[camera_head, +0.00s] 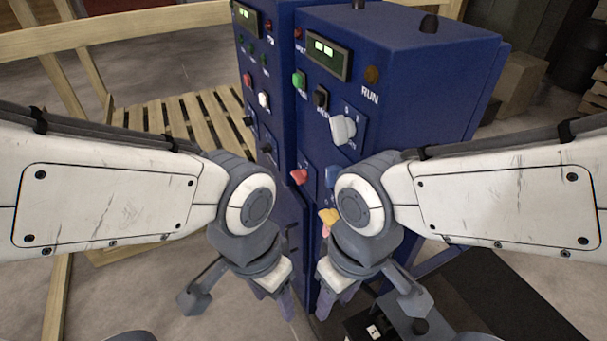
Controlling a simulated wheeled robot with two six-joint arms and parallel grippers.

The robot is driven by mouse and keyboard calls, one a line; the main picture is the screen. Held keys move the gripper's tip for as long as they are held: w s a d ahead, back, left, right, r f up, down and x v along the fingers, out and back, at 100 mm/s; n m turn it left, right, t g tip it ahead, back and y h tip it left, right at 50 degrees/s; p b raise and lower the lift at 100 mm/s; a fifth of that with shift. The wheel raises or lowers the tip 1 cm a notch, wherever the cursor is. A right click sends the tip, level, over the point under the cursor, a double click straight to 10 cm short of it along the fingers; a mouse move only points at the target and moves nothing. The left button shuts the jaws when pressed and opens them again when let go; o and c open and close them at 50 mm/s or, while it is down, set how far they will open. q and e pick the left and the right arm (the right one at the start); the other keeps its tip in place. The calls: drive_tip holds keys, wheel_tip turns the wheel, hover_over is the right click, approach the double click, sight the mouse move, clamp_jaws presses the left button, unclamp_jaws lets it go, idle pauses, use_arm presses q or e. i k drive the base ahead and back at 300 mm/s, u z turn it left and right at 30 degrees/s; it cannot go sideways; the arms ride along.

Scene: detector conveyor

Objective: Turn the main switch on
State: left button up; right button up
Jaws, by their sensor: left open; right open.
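A pale grey rotary switch knob (342,130) sits on a blue plate with 0 and I marks, on the front panel of the blue cabinet (420,60). I take it to be the main switch; its exact setting is hard to read. My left gripper (276,293) is open and empty, pointing down in front of the cabinets, below and left of the knob. My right gripper (330,293) is open and points down, well below the knob and apart from it. My forearms and wrists hide parts of the lower panel.
The panel also carries a lit display (327,58), a green button (299,82), a black switch (320,97), a red knob (299,176) and a yellow knob (328,216). A second blue cabinet (262,60) stands left. Wooden pallets and rails (170,115) lie behind.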

sight(301, 176)
drive_tip(key=z, duration=0.05)
drive_tip(key=k, duration=1.05)
drive_tip(key=u, duration=1.1)
drive_tip(key=i, duration=1.05)
drive_tip(key=z, duration=0.35)
